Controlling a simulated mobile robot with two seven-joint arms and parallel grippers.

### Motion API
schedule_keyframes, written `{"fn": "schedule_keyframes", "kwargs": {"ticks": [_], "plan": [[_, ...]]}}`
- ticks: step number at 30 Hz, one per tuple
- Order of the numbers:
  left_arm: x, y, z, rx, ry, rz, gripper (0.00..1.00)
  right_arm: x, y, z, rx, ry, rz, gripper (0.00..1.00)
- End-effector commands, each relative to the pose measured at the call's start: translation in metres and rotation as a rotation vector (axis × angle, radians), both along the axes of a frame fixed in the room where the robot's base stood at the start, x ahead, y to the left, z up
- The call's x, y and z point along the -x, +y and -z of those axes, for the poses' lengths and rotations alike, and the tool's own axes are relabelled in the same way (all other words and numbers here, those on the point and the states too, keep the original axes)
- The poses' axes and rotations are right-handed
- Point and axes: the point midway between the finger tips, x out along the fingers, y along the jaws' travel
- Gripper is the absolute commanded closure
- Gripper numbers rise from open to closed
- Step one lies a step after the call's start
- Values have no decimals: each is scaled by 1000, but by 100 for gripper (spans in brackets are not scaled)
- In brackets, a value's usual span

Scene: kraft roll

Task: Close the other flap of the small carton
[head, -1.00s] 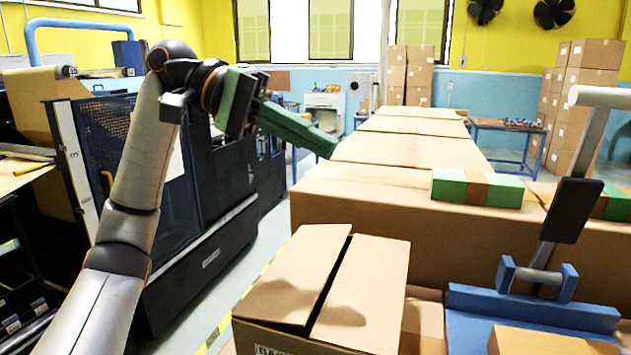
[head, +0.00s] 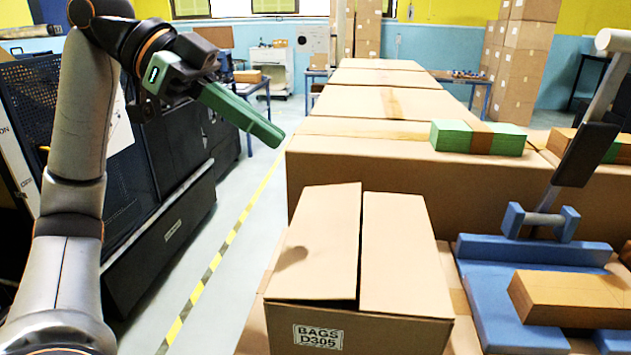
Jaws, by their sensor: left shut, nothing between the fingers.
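The small carton (head: 380,338) stands in the front middle, with a "BAGS D305" label on its near side. Its left flap (head: 318,235) and right flap (head: 403,255) both lie across the top, with a narrow seam between them. The left flap's far edge shows slightly higher than the right one's; I cannot tell if either is fully flat. My left gripper (head: 268,132) is shut and empty, in the air above and left of the carton, apart from it. My right gripper is out of view.
Large cartons (head: 415,183) stand in a row behind, with a green banded bundle (head: 478,137) on top. At right is a blue bench piece (head: 487,305) with a handle and a brown bundle (head: 572,298). Open floor (head: 225,215) lies left of the carton.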

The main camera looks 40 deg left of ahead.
Motion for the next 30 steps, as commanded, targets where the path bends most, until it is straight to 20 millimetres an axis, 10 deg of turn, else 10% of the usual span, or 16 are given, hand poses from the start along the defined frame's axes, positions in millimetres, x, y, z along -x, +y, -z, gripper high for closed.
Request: {"fn": "schedule_keyframes", "kwargs": {"ticks": [16,30], "plan": [[-43,-72,60,2,4,4,100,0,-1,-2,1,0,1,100],[-46,-74,95,3,1,0,100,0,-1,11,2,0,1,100]]}}
